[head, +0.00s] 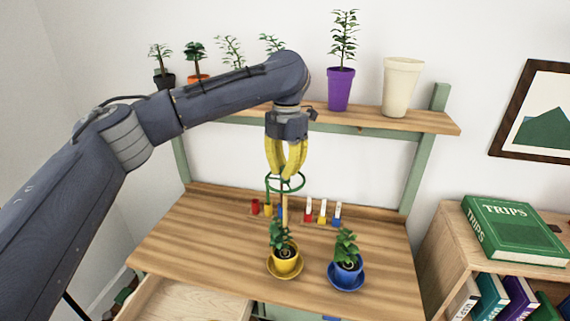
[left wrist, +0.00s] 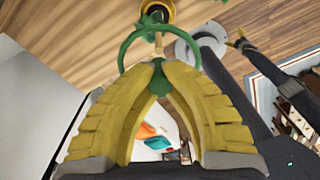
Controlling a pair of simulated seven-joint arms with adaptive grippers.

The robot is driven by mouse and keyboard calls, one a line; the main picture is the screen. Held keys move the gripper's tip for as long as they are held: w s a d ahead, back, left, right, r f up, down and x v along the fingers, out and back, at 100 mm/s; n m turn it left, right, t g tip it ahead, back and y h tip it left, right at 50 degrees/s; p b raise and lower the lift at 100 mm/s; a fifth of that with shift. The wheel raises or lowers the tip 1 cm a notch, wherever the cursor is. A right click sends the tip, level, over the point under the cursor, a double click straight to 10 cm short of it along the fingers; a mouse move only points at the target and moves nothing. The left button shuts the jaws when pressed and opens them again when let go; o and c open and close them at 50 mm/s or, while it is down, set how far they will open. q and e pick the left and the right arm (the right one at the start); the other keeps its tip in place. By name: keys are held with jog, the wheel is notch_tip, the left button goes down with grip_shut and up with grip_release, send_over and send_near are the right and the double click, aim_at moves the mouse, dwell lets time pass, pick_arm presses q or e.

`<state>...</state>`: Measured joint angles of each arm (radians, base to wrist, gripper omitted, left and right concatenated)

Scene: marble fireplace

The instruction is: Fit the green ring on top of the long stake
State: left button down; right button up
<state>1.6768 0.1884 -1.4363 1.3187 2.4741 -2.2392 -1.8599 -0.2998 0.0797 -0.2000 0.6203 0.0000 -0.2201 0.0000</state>
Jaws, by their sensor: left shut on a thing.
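My left gripper (head: 285,170) points down above the table and is shut on the green ring (head: 299,183). In the left wrist view the gripper's yellow fingertips (left wrist: 160,68) pinch the near side of the ring (left wrist: 122,50). The long stake (head: 285,212) is a thin tan stick that stands by the plant in the yellow pot (head: 285,265). Its upper end is near the ring in the head view. In the left wrist view the stake (left wrist: 158,42) shows within the ring's outline; I cannot tell whether the ring is around it. My right gripper (left wrist: 240,38) seems to show small there.
A blue pot (head: 347,272) with a plant stands on a saucer right of the yellow pot. Small coloured items (head: 308,210) line the table's back. A shelf (head: 430,119) above holds several pots. A bookcase (head: 445,240) stands at right. The table's left side is clear.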

aim_at(285, 195)
pick_arm(q)
jog(key=shift+f, duration=1.95)
jog(key=shift+f, duration=1.65)
dwell(1.2)
jog(key=c, duration=1.5)
grip_release()
jog(key=r, duration=1.2)
jog(key=shift+w+d, duration=0.1)
jog(key=shift+w, duration=0.15)
